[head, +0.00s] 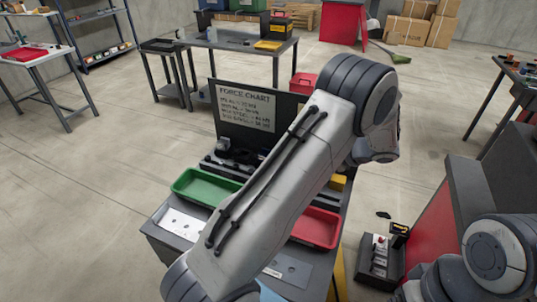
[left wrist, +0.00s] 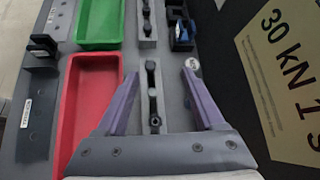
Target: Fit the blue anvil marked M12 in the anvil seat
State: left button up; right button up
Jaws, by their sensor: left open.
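My left gripper (left wrist: 160,72) is open, its two purple fingers spread either side of a grey rail (left wrist: 148,45) in the left wrist view. Dark cylindrical pieces (left wrist: 151,80) stand on the rail between the fingers; nothing is visibly gripped. A small blue-and-black item (left wrist: 181,35) is beyond the right fingertip. A pale round disc (left wrist: 192,63) with a tiny unreadable mark sits by that fingertip. I cannot tell which piece is the M12 anvil, nor make out the anvil seat. In the head view my left arm hides its gripper and much of the bench. My right gripper is not in view.
The bench holds a green tray (head: 206,186), a red tray (head: 315,228) and a white plate (head: 182,224). The force chart panel (head: 246,108) stands at its back. A dark block (left wrist: 40,47) is at left. A dark box (head: 380,259) stands on the floor.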

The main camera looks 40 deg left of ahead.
aim_at(264, 152)
pick_arm(q)
jog(key=w+a+f+m+y, duration=0.1)
jog(key=a+f, duration=0.1)
jog(key=a, duration=0.3)
jog(key=w+a+f+m+y+p, duration=0.1)
jog(key=w+a+f, duration=0.1)
jog(key=a, duration=0.3)
jog(key=w+a+f+m+y+p, duration=0.1)
jog(key=a+f, duration=0.2)
jog(key=a, duration=0.2)
jog(key=shift+w+a+y, duration=0.3)
jog(key=shift+a, duration=0.05)
jog(key=p+x, duration=0.1)
jog(key=x, duration=0.1)
jog(key=p+x, duration=0.1)
jog(key=x, duration=0.2)
jog(key=shift+w+d+f, duration=0.1)
jog(key=shift+f, duration=0.25)
jog(key=shift+a+f, duration=0.15)
jog(key=shift+a, duration=0.1)
grip_shut()
